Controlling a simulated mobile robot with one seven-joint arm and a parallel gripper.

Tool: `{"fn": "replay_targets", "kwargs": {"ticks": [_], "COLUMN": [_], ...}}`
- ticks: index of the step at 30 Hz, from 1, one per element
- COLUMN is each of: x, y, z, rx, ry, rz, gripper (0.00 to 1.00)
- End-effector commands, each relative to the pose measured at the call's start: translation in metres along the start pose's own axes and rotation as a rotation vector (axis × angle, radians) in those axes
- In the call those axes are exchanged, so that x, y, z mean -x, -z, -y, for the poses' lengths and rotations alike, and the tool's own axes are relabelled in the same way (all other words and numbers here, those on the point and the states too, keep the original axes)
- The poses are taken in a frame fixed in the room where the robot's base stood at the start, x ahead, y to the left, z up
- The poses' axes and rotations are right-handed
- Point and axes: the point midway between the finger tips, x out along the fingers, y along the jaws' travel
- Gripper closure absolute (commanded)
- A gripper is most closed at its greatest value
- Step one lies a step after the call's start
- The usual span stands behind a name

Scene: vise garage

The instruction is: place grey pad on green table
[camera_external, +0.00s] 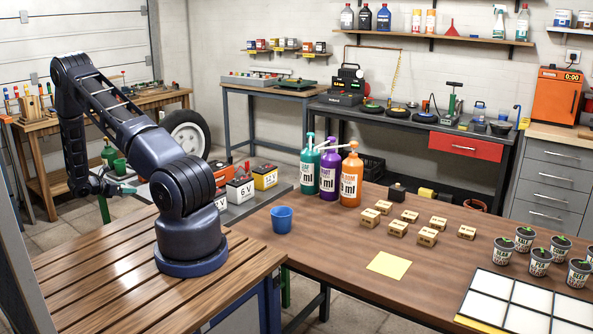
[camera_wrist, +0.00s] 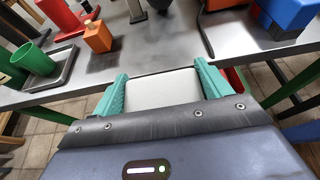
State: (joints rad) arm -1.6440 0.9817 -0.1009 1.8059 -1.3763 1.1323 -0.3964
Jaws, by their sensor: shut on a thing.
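My gripper (camera_wrist: 162,85) has teal fingers and is shut on the grey pad (camera_wrist: 160,90), a flat pale piece between them in the wrist view. A grey-topped table (camera_wrist: 135,65) with green legs lies beyond the pad. The pad is by this table's near edge; I cannot tell whether they touch. In the external view my gripper (camera_external: 124,188) is at the left, low beside my arm. The pad is not clearly visible there.
Bare top shows in the middle. A brown table (camera_external: 340,245) with bottles and small boxes stands right of my arm.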

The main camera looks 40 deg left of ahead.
Motion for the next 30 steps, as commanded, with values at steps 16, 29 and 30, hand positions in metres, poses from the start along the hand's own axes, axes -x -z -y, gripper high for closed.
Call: {"fn": "replay_targets", "kwargs": {"ticks": [16,29,30], "x": [-0.106,-0.137,-0.138], "y": [-0.044,-0.052,-0.045], "z": [0.000,0.000,0.000], "rx": [0.001,0.002,0.004], "ry": [0.001,0.000,-0.001], "rz": [0.001,0.000,-0.001], "gripper": [0.49,0.49,0.49]}}
